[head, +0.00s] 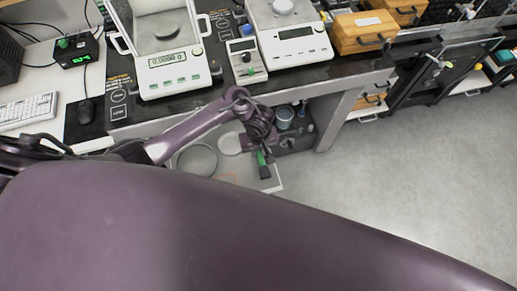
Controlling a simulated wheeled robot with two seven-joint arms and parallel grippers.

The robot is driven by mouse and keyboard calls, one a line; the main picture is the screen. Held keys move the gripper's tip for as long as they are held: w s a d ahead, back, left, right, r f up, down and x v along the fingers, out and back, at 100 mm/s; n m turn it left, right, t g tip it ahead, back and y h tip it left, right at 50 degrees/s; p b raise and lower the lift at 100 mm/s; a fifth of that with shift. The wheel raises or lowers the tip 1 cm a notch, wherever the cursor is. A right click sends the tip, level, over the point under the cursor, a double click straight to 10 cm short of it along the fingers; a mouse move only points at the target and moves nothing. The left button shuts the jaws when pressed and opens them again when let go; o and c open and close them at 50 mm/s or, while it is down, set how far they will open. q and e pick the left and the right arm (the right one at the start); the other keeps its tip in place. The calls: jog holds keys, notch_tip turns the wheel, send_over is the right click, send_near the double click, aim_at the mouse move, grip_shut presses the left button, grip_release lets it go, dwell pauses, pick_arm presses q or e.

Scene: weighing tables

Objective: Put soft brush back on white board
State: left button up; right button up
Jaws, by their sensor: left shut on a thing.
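My left gripper (261,148) reaches down from the left arm, in front of the weighing table. It is shut on the soft brush (262,159), which shows a green part and a dark lower end. The brush hangs steeply downward over a pale, board-like surface (274,185) below the table edge, which may be the white board. I cannot tell whether the brush tip touches it. My body and left arm hide much of this surface. My right gripper is not in view.
A round grey dish (197,159) and a pale disc (230,143) lie left of the brush. A jar (285,117) and small items stand behind it. Balances (170,65) stand on the dark table (150,112) above. The floor at right (400,170) is clear.

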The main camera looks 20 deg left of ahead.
aim_at(259, 152)
pick_arm(q)
jog(key=shift+f, duration=0.15)
jog(key=o, duration=0.8)
jog(key=shift+c, duration=0.2)
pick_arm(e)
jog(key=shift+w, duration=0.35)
pick_arm(q)
notch_tip(259, 152, up, 12)
jog(key=p, duration=0.7)
jog(key=shift+p, duration=0.3)
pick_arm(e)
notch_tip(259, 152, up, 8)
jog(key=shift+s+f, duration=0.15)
pick_arm(q)
jog(key=shift+s, duration=0.15)
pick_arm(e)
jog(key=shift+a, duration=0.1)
